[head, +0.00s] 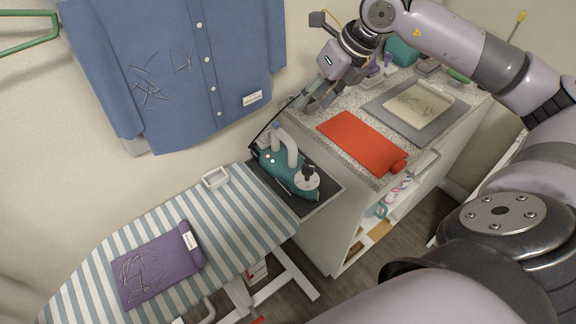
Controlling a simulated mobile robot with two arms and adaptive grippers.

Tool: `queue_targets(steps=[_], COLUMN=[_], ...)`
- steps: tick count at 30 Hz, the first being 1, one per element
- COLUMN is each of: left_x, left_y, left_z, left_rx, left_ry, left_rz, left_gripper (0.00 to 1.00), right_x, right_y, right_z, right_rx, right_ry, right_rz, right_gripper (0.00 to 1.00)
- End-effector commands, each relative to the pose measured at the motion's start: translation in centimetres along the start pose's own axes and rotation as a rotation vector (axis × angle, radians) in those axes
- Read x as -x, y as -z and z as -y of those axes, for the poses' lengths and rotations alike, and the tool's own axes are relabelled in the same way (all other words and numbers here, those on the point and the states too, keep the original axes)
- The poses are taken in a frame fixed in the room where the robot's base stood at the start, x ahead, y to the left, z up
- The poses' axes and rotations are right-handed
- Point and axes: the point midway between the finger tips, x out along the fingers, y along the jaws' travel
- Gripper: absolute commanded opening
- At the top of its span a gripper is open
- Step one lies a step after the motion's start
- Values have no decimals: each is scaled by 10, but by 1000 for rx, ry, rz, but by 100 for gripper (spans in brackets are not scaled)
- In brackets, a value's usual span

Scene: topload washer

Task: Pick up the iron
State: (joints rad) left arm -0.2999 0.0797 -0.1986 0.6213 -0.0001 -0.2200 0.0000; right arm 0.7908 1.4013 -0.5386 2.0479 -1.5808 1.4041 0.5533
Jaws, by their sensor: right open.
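The iron (285,172) is teal with a white handle and a dark knob near its front. It rests on a dark pad (325,195) at the right end of the striped ironing board. My right gripper (306,104) is open and empty, above and behind the iron in the picture, close to the wall side of the counter. It is apart from the iron. My left gripper is not in view.
The striped ironing board (215,225) holds a folded purple cloth (158,268). A red cloth (360,142) lies on the speckled counter, and a beige folded cloth (418,103) lies on a grey mat behind it. A blue shirt (180,70) hangs on the wall.

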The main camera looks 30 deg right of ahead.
Motion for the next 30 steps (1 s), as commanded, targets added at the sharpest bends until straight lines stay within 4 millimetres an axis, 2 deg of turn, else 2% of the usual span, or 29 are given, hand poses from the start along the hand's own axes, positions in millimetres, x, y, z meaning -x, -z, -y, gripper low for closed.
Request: queue_targets(steps=[2, 5, 15, 18, 25, 30], left_x=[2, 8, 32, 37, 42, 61], left_y=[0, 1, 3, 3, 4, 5], left_z=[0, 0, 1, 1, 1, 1], left_rx=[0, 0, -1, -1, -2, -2], left_ry=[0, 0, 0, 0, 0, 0], left_rz=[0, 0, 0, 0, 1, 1], left_gripper=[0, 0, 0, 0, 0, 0], right_x=[-2, -17, -89, -105, -122, -141], right_y=[1, 2, 2, 1, 2, 2], right_z=[6, 6, 6, 6, 7, 8], right_rx=[-6, -6, -5, -5, -5, -6], right_ry=[23, 23, 18, 18, 19, 18], right_rz=[-7, -13, -11, -9, -9, -10], right_gripper=[45, 45, 45, 45, 45, 45])
